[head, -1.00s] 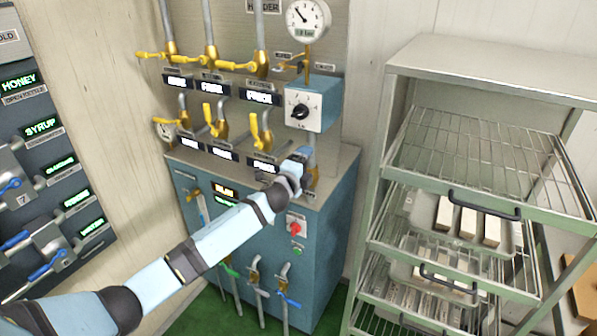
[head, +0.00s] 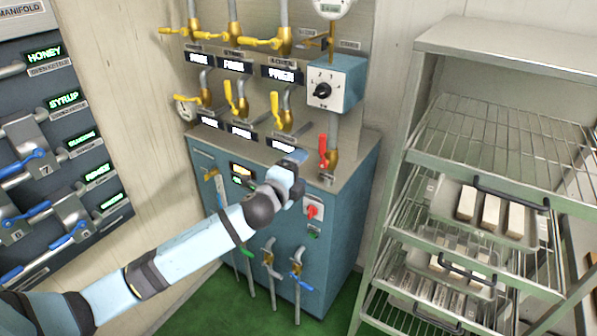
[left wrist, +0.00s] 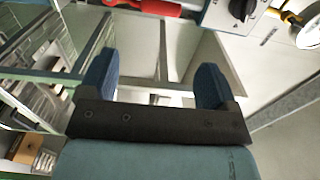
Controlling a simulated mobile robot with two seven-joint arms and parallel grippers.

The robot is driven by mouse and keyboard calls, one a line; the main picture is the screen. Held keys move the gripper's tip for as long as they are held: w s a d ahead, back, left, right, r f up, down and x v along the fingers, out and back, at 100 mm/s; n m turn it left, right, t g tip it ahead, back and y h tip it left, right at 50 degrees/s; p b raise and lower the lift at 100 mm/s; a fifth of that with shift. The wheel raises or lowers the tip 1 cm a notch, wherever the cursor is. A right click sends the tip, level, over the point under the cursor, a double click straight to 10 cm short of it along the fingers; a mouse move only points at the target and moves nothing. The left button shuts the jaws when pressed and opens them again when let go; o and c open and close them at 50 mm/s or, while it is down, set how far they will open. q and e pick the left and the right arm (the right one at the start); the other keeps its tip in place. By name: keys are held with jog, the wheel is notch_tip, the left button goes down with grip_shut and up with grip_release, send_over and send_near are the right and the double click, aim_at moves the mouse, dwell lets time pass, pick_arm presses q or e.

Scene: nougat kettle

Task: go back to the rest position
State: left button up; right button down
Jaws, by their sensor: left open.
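My left gripper (head: 299,157) is in front of the blue kettle cabinet (head: 325,235), near its top edge. In the left wrist view its two blue fingers (left wrist: 155,82) stand apart with nothing between them. A red-handled valve (head: 323,152) stands on the cabinet top just right of the gripper, apart from it. The red handle (left wrist: 150,6) also shows at the top of the left wrist view. My right gripper is in neither view.
A metal rack (head: 415,150) with wire shelves and trays of pale bars stands at the right. A manifold panel (head: 60,130) with blue-handled valves is on the left. Yellow valves (head: 235,97) and a dial box (head: 336,85) sit above the cabinet. Green floor (head: 230,310) shows below.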

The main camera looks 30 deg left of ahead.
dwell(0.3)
pick_arm(q)
jog(key=s+d+f+n+g, duration=0.2)
jog(key=s+f+n, duration=0.3)
jog(key=s+f, duration=0.4)
jog(key=s+d+f+n+g+h+p, duration=0.1)
jog(key=s+d+f+n+g, duration=0.1)
jog(key=s+d+f+n, duration=0.3)
jog(key=s+d+f+n+g+h, duration=0.1)
jog(key=s+d+f+n+g, duration=0.2)
jog(key=s+f, duration=1)
jog(key=s+d+n, duration=0.1)
jog(key=s+n, duration=0.2)
jog(key=s, duration=0.2)
jog(key=shift+s, duration=0.1)
